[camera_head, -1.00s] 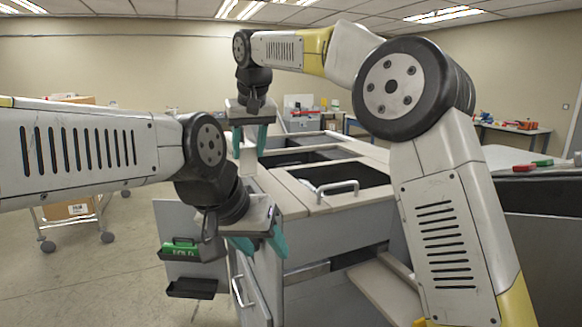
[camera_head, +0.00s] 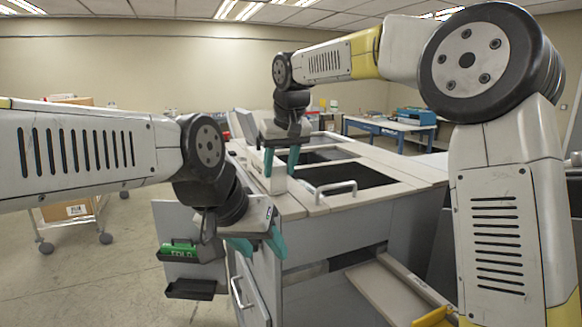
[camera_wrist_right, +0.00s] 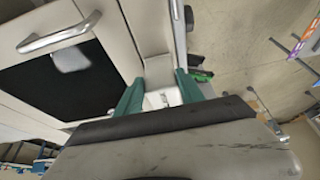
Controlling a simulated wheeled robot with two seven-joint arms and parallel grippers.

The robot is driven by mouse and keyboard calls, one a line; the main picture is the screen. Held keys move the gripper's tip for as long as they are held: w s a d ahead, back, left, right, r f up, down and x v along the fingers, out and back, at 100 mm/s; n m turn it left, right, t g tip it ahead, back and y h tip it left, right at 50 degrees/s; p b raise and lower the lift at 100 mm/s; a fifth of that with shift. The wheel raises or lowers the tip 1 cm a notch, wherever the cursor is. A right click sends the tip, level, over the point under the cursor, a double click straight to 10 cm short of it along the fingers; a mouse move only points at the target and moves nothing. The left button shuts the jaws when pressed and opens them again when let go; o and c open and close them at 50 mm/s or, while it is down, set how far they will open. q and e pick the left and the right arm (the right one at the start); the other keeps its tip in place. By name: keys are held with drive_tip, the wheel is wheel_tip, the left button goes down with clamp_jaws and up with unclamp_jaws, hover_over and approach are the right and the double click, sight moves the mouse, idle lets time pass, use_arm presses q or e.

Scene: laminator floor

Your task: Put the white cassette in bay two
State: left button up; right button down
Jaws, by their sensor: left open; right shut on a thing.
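My right gripper (camera_head: 281,165) is shut on a small white block, which I take for the white cassette (camera_head: 277,181). It hangs over the left rim of the grey cabinet (camera_head: 297,203). In the right wrist view, the white cassette (camera_wrist_right: 160,97) shows between the teal fingers of my right gripper (camera_wrist_right: 160,95). The cabinet top has several dark openings in a row, a near one (camera_head: 365,176) and a middle one (camera_head: 325,156) among them. I see no readable bay numbers. My left gripper (camera_head: 257,248) is open and empty, low beside the cabinet's left side.
A metal handle (camera_head: 330,187) stands up at the near opening. A cart with boxes (camera_head: 65,211) stands at the left. A blue table (camera_head: 385,129) is behind.

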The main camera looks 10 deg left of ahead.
drive_tip(key=c, duration=0.7)
unclamp_jaws()
drive_tip(key=v, duration=1.1)
drive_tip(key=s+d+m, duration=0.1)
drive_tip(key=s+d, duration=0.2)
drive_tip(key=d, duration=0.7)
drive_tip(key=s+d+f+m, duration=0.1)
drive_tip(key=s+d+f, duration=0.4)
drive_tip(key=s+d, duration=0.1)
drive_tip(key=s+d+f+m+t, duration=0.1)
drive_tip(key=s+d+f+m, duration=0.1)
drive_tip(key=s+d+f, duration=0.3)
drive_tip(key=s+d+f+m+t, duration=0.1)
drive_tip(key=s+d+f+m, duration=0.1)
drive_tip(key=s+d+f, duration=0.4)
drive_tip(key=shift+s+d+f, duration=0.35)
drive_tip(key=shift+d+f, duration=0.25)
